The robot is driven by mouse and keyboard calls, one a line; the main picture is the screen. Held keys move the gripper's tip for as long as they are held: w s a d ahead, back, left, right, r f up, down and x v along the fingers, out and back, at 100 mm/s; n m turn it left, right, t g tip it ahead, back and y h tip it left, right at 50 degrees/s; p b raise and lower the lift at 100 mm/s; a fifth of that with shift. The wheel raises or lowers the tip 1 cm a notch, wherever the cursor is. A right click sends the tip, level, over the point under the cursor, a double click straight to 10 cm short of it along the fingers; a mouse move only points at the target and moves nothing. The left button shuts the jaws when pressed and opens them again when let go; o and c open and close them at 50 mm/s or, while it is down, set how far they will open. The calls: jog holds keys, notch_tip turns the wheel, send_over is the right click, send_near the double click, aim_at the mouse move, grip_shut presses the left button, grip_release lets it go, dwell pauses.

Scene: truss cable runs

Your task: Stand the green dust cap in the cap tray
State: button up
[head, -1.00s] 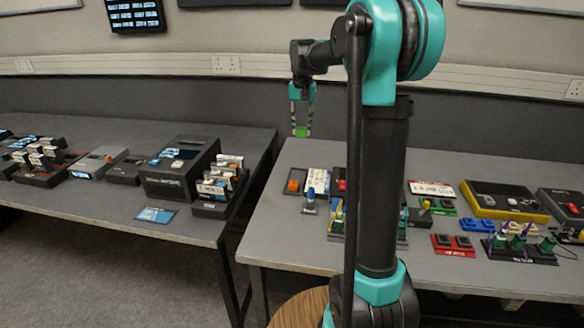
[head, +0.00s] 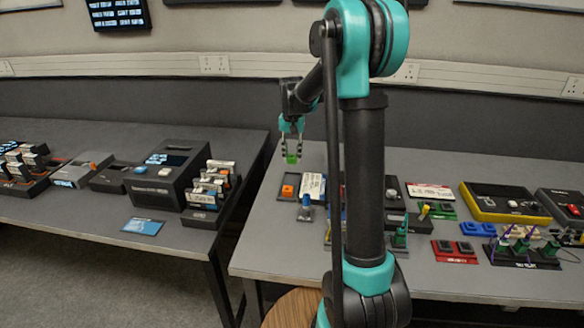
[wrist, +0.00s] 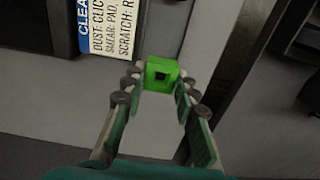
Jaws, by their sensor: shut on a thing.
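The green dust cap (head: 292,158) is held between the fingertips of my gripper (head: 291,148), above the back left part of the right-hand table. In the wrist view the green dust cap (wrist: 161,75) shows a square dark hole in the face toward the camera, and both fingers of my gripper (wrist: 161,82) close on its sides. A shallow dark tray (head: 282,199), which looks like the cap tray, lies just below and in front of the gripper in the head view. An orange cap (head: 288,190) stands in it. The green cap is apart from the tray.
A white instruction card (head: 313,187) lies right of the tray; it also shows in the wrist view (wrist: 110,25). A blue-topped piece (head: 306,207) stands in front of it. My arm hides part of the table. A gap separates the left table (head: 90,215).

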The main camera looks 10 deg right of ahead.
jog(key=shift+f, duration=2.6)
jog(key=shift+f, duration=0.6)
jog(key=o, duration=0.7)
jog(key=shift+o, duration=0.2)
notch_tip(320, 180, up, 13)
jog(key=shift+r, duration=0.15)
